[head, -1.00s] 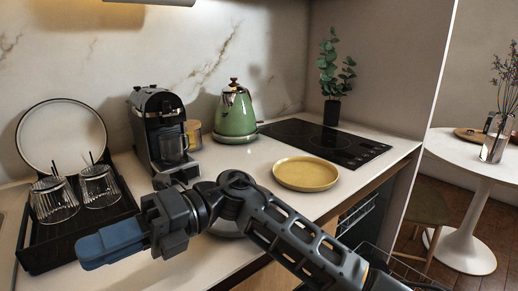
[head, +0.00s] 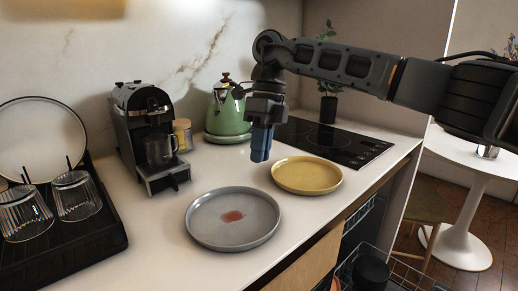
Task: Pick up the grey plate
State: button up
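The grey plate (head: 262,212) lies flat on the white counter in the head view, with a reddish-brown patch near its middle. My gripper (head: 261,158) points straight down above the counter, behind the grey plate in the picture and apart from it. Its blue fingers overlap from this side, so I cannot see whether there is a gap between them. I see nothing held below the fingertips. The whole grey plate is in plain view.
A yellow plate (head: 307,175) lies to the right of the grey plate. A coffee machine (head: 135,120), a green kettle (head: 226,112) and a black hob (head: 330,138) stand behind. A black rack (head: 100,235) with glasses is at left. An open wire rack (head: 395,262) shows below the counter.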

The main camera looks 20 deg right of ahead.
aim_at(256, 197)
jog(key=shift+x, duration=3.95)
jog(key=shift+s+a, duration=0.1)
jog(key=shift+c, duration=0.5)
grip_shut()
